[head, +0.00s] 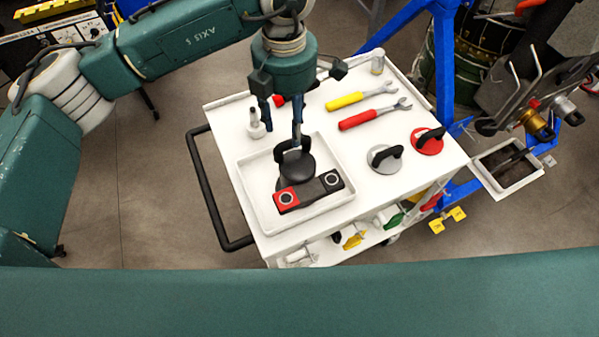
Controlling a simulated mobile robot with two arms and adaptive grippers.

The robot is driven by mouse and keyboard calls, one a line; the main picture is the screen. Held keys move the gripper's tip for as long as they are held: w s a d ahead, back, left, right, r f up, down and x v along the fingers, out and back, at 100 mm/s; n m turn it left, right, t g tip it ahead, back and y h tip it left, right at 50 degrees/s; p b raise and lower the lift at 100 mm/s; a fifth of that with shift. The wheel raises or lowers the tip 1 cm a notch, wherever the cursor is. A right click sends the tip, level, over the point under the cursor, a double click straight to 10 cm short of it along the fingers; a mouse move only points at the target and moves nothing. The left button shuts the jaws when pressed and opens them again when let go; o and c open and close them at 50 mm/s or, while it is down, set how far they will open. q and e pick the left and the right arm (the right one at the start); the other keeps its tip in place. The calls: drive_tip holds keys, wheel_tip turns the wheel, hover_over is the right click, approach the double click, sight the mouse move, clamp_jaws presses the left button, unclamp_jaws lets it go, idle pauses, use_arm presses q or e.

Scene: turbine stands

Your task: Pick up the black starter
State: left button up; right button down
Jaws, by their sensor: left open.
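The black starter (297,172), a round black disc with an upright black handle, is in the white tray (246,192) on top of the cart. It lies against a red and black block with two rings (309,192). My left gripper (283,130) points down just above the starter's handle. Its two fingers are spread, one close to the handle and one to its left. One finger overlaps the handle in the picture, and I cannot tell whether they touch. My right gripper is not in view.
A grey disc (384,160) and a red disc (428,143) with black handles stand right of the tray. Yellow (347,101) and red (360,120) wrenches lie behind them. A small white stand (256,127) is behind the tray. The cart has a black handle (212,200).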

sight(297, 167)
use_arm(q)
drive_tip(key=shift+f, duration=0.45)
drive_tip(key=f+p, duration=0.2)
drive_tip(key=f, duration=0.1)
drive_tip(key=f+p, duration=0.1)
drive_tip(key=shift+d+f, duration=0.25)
drive_tip(key=shift+f, duration=0.5)
clamp_jaws()
drive_tip(key=shift+w+d+r, duration=0.1)
drive_tip(key=shift+r, duration=0.05)
